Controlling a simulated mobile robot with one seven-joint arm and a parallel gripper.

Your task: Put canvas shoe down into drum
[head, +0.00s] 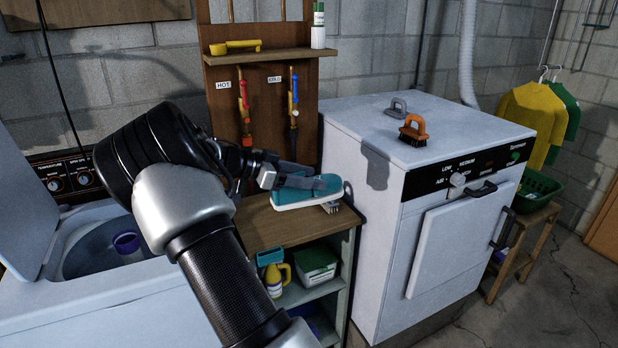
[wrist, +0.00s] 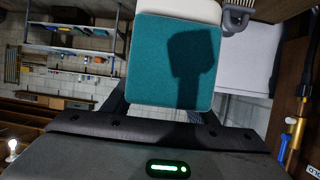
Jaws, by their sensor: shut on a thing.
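A teal canvas shoe (head: 308,190) with a white sole is between the jaws of my gripper (head: 275,179), which is shut on it. The shoe is over or just on the wooden top of the small cabinet; I cannot tell whether it touches. In the wrist view the teal shoe (wrist: 165,65) fills the space in front of the jaws, with a shadow on it and a white part at the top. The drum (head: 90,252) is in the open top-loading washer at the left, partly hidden by my arm. A purple cup-like thing (head: 126,242) shows inside it.
A brush (head: 331,207) lies by the shoe on the cabinet top (head: 262,228). The washer's raised lid (head: 25,195) stands at the left. Hot and cold taps are behind the cabinet.

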